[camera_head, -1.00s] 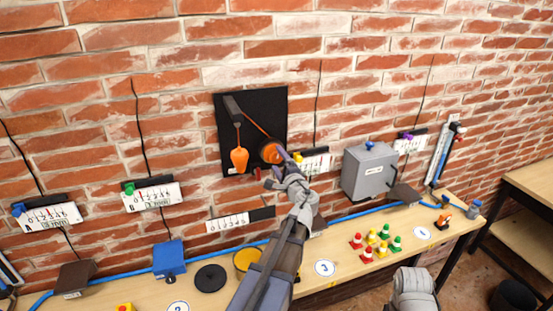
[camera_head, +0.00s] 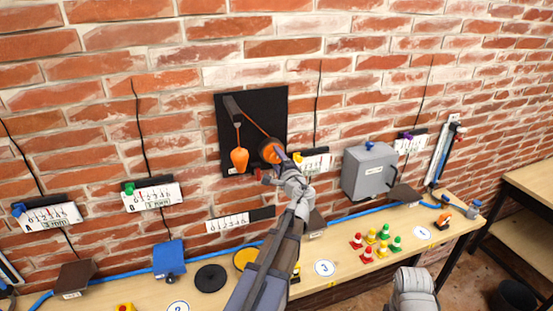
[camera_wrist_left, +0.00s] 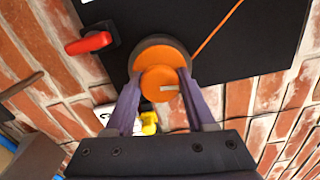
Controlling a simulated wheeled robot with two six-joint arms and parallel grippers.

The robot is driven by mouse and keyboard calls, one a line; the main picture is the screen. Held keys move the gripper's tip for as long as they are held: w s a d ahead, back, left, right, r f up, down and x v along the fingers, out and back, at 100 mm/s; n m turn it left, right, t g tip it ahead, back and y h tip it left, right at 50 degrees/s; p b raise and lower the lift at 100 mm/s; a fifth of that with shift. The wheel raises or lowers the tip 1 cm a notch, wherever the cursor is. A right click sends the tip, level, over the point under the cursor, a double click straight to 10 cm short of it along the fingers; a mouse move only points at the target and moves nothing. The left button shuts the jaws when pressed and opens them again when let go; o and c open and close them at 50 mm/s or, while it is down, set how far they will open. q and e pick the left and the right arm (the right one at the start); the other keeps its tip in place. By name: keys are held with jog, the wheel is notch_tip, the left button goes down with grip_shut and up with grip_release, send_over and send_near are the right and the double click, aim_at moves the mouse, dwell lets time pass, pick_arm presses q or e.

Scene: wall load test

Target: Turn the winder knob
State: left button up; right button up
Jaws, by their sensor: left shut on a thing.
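The winder knob (camera_wrist_left: 160,83) is an orange disc with a pale mark, in front of a larger orange and dark drum. In the head view the orange winder (camera_head: 269,151) sits at the lower right of a black wall panel (camera_head: 262,108). My left gripper (camera_wrist_left: 158,88) has its purple fingers on both sides of the knob, shut on it. In the head view my left gripper (camera_head: 279,156) partly covers the winder. An orange line runs from the winder to a dark bracket (camera_head: 232,106); an orange teardrop weight (camera_head: 239,160) hangs below the bracket.
A red handle (camera_wrist_left: 89,43) sticks out beside the knob. Scale cards, including one at the right (camera_head: 316,164), are on the brick wall. A grey box (camera_head: 368,172) is right of my arm. The bench (camera_head: 345,247) below carries small coloured cones (camera_head: 384,232).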

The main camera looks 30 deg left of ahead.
pick_arm(q)
grip_shut()
jog(key=shift+n, duration=1.1)
jog(key=o, duration=0.8)
grip_release()
jog(key=shift+o, duration=0.2)
jog(key=v, duration=0.8)
